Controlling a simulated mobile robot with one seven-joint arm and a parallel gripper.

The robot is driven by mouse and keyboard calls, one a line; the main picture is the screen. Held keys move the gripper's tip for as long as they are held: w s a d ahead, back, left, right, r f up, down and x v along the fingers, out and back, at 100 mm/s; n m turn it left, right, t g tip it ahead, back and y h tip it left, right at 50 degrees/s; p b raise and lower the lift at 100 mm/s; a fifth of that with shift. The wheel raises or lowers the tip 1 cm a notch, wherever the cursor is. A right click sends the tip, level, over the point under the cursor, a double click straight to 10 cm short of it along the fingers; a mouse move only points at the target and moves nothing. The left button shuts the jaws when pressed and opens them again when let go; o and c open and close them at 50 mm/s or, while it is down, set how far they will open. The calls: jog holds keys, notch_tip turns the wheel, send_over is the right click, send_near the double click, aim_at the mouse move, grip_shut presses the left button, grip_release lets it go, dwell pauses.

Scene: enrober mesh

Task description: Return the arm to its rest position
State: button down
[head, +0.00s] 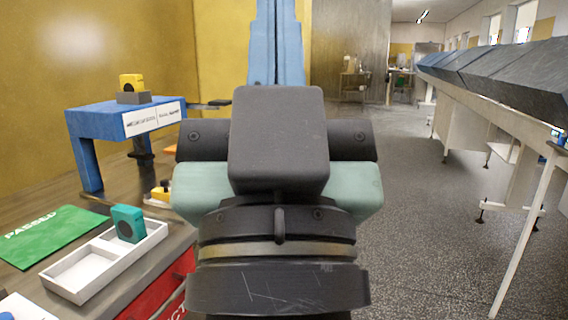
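My own arm fills the middle of the head view, with dark grey and pale green parts close to the camera. I see no gripper fingers; if they are there, the arm hides them. I cannot tell whether my gripper is open, shut or holding anything.
At left, a bench holds a white two-compartment tray (74,276) with a teal block (128,223) in it, a green PASSED mat (45,236) and a blue stand (92,122) bearing a yellow object (131,82). A long conveyor (500,100) runs along the right. Grey floor (420,220) lies clear between.

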notch_tip(320, 180, up, 28)
jog(key=h+p, duration=0.1)
jog(key=p, duration=2.6)
jog(key=shift+s+d+r, duration=0.15)
jog(key=shift+s+d, duration=0.05)
jog(key=shift+s, duration=0.25)
